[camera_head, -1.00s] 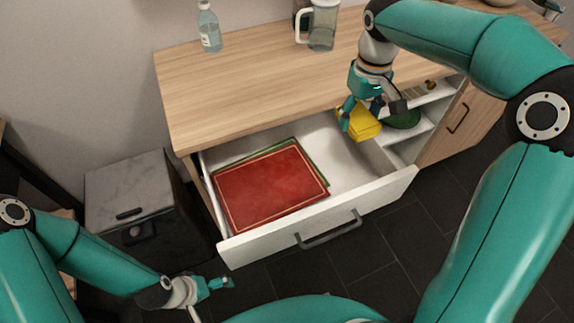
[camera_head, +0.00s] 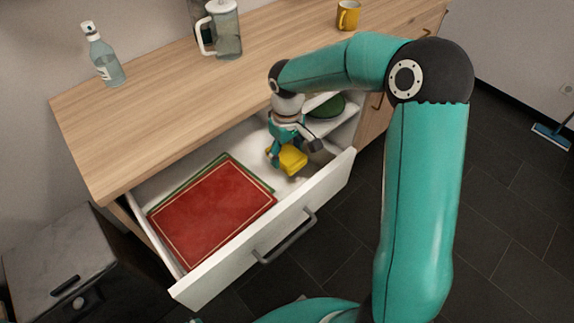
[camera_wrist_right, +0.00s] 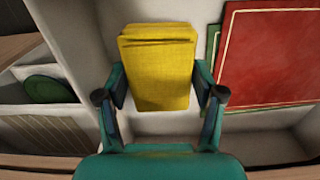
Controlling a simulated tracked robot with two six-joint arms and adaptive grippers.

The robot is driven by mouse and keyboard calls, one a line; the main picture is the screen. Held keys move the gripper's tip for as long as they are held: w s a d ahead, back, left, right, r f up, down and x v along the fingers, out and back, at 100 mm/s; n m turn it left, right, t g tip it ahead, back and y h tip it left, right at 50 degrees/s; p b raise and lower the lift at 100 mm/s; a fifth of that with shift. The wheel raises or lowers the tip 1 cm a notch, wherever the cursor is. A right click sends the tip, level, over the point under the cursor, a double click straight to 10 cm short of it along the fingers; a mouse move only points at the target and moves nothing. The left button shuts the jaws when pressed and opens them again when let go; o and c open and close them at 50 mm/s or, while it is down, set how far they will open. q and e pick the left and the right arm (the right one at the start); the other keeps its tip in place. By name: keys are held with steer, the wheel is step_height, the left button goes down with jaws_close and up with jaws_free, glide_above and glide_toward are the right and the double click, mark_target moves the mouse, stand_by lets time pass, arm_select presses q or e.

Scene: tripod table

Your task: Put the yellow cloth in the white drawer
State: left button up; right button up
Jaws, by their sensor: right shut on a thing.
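The folded yellow cloth (camera_head: 293,161) is held by my right gripper (camera_head: 293,151) over the right part of the open white drawer (camera_head: 322,195). In the right wrist view the cloth (camera_wrist_right: 160,75) sits between the two fingers of the gripper (camera_wrist_right: 160,97), with the pale drawer floor below it. I cannot tell whether the cloth touches the drawer floor. My left gripper is not in the views now.
A red book-like board (camera_head: 212,212) with a green one (camera_head: 245,170) under it fills the drawer's left part. Open shelves with a green dish (camera_head: 327,106) are right of the drawer. A bottle (camera_head: 103,58), pitcher (camera_head: 223,32) and yellow mug (camera_head: 348,15) stand on the wooden top.

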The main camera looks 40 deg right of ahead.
mark_target(287, 164)
steer(key=shift+f, duration=2.55)
steer(key=shift+f+b, duration=0.15)
steer(key=shift+b, duration=0.25)
steer(key=o, duration=1)
steer(key=shift+o, duration=0.2)
steer(key=shift+r, duration=0.25)
step_height(287, 164, up, 12)
steer(key=shift+f+p, duration=0.1)
steer(key=shift+p, duration=0.75)
